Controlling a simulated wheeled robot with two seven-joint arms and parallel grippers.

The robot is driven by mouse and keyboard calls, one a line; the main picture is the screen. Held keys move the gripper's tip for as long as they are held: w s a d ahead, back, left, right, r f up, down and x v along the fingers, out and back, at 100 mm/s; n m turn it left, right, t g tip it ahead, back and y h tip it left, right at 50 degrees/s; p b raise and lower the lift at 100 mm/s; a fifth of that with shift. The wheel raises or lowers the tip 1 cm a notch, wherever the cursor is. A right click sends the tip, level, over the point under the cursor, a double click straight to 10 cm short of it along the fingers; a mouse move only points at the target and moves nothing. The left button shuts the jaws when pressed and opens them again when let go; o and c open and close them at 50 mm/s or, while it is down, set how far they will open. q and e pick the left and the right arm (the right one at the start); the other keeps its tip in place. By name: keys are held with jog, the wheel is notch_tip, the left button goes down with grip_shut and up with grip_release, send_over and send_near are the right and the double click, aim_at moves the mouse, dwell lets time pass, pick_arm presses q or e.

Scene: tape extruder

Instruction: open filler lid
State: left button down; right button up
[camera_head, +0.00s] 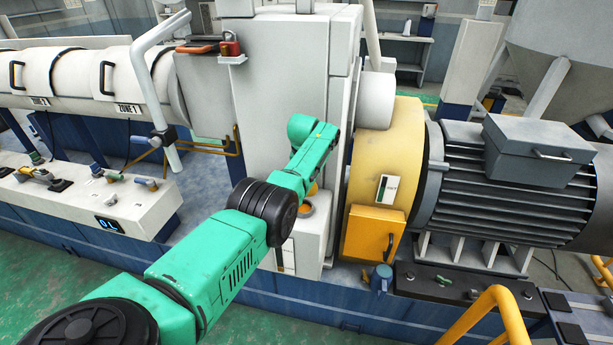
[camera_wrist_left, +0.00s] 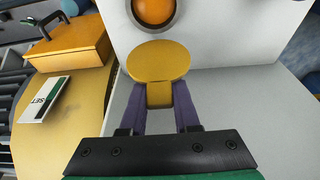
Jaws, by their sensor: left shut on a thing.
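The filler lid (camera_wrist_left: 158,62) is a yellow disc with a short tab, seen at the middle of the left wrist view. My left gripper (camera_wrist_left: 160,95) is shut on the tab, with one purple finger on each side. In the head view a small bit of yellow (camera_head: 313,188) shows beside my left arm. My left gripper is hidden there behind my green arm, in front of the white gearbox housing (camera_head: 285,90). I cannot tell how far the lid is tilted. My right gripper is in neither view.
An orange round glass in a grey ring (camera_wrist_left: 154,10) sits on the housing beyond the lid; it also shows in the head view (camera_head: 307,208). A yellow guard (camera_head: 388,150) with a yellow box (camera_head: 372,235) and the motor (camera_head: 500,180) stand right of the housing.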

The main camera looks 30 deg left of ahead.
pick_arm(q)
jog(key=shift+s+f, duration=0.15)
jog(key=shift+f, duration=0.1)
jog(key=c, duration=0.6)
grip_release()
jog(key=shift+c, duration=0.2)
jog(key=shift+r, duration=0.15)
jog(key=shift+d+r+p, duration=0.1)
jog(key=shift+r+p, duration=0.4)
jog(key=shift+r, duration=0.2)
jog(key=shift+p+v, duration=0.35)
jog(key=shift+v, duration=0.7)
jog(key=a+b+v, duration=0.1)
jog(key=b+v, duration=0.1)
jog(key=v, duration=0.8)
jog(key=shift+s+d+r, duration=0.25)
jog(key=shift+d+r, duration=0.15)
jog(key=shift+d, duration=0.15)
